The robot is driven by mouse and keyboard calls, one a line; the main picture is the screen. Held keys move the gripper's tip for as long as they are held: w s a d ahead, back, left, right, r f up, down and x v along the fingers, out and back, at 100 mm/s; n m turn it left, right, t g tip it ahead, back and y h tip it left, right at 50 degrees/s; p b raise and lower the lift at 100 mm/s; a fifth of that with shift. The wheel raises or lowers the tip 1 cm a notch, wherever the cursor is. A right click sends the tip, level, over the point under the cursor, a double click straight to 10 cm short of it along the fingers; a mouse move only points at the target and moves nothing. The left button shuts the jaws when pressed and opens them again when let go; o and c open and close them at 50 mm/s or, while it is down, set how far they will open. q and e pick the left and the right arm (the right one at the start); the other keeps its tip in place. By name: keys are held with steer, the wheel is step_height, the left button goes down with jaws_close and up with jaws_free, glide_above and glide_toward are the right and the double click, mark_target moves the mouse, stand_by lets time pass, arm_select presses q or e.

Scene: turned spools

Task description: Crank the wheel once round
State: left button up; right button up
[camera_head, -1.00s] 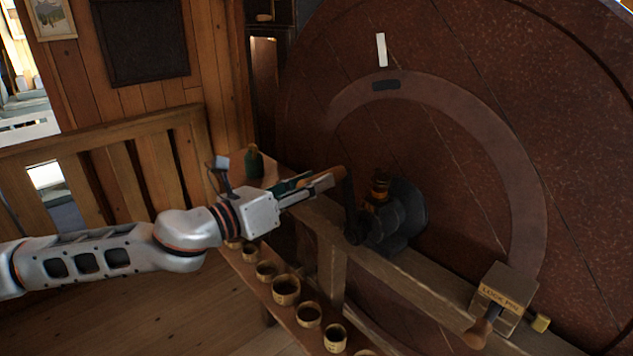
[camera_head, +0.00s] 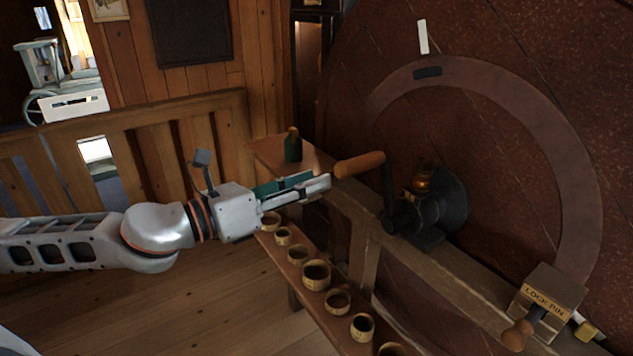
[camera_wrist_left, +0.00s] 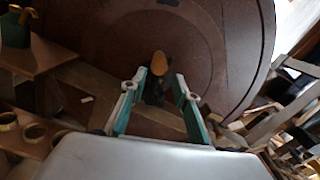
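The large dark red-brown wheel (camera_head: 490,135) fills the right of the head view and also shows in the wrist view (camera_wrist_left: 225,45). Its black crank arm (camera_head: 389,195) stands roughly upright from the hub, with a wooden handle (camera_head: 360,163) pointing left from its top. My left gripper (camera_head: 318,181) is just left of the handle's end, apart from it and empty. In the wrist view its fingers (camera_wrist_left: 158,84) are spread, with the handle's round end (camera_wrist_left: 159,63) beyond and between the tips. My right gripper is not in view.
A lock pin box (camera_head: 548,293) with a wooden-handled pin sits on the beam at lower right. A narrow bench (camera_head: 318,333) holds several small bowls (camera_head: 316,274) below my gripper. A wooden railing (camera_head: 150,120) runs at the left.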

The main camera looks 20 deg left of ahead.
arm_select(q)
steer(key=shift+d+n, duration=0.45)
steer(key=shift+n, duration=0.55)
steer(key=n, duration=1.1)
steer(key=a+n+p, duration=0.1)
steer(key=n, duration=2.2)
steer(key=shift+s+a+p, duration=0.35)
steer(key=shift+w, duration=0.1)
